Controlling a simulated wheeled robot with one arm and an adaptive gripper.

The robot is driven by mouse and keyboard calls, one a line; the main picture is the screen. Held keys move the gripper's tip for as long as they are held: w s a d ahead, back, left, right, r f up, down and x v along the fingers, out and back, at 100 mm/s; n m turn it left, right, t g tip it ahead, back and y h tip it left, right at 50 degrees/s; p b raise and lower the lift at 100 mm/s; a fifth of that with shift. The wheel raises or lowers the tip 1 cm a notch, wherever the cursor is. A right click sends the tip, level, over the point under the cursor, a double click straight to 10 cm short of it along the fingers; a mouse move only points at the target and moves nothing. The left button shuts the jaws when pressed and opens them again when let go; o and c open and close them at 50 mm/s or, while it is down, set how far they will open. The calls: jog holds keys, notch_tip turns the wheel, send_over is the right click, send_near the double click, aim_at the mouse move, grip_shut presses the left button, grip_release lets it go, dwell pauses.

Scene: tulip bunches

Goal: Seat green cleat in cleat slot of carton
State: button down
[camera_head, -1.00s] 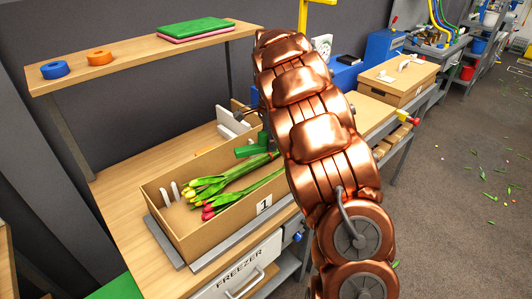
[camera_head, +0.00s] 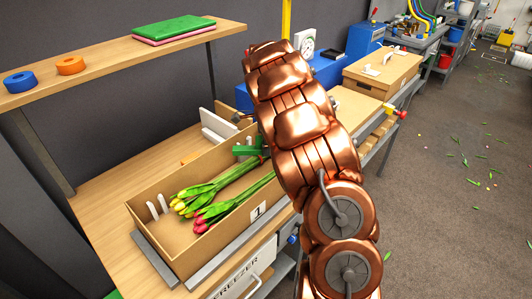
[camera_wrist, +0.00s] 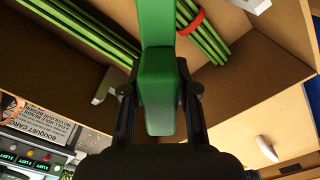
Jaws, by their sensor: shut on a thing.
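The long brown carton (camera_head: 222,228) stands on the wooden bench, open at the top, with a label "1" on its side. Yellow and red tulip bunches (camera_head: 208,194) lie inside, stems toward the far end. The green cleat (camera_head: 247,150) shows over the stems near that end, partly hidden by my arm. In the wrist view, my gripper (camera_wrist: 160,95) is shut on the green cleat (camera_wrist: 157,40), one finger on each side. Green stems (camera_wrist: 95,28) and a red band (camera_wrist: 190,22) lie beyond it. The cleat slot cannot be made out, nor can I tell whether the cleat touches the carton.
White upright pieces (camera_head: 152,210) stand at the carton's near-left end. In the wrist view, a white piece (camera_wrist: 104,86) sits left of my gripper. A closed carton (camera_head: 382,72) stands farther right. A shelf (camera_head: 112,58) with tape rolls is above. The bench left of the carton is mostly clear.

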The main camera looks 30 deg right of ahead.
jog(key=shift+s+f+p, duration=0.1)
jog(key=shift+f+p, duration=0.45)
jog(key=shift+f, duration=1.25)
jog(key=shift+f, duration=0.15)
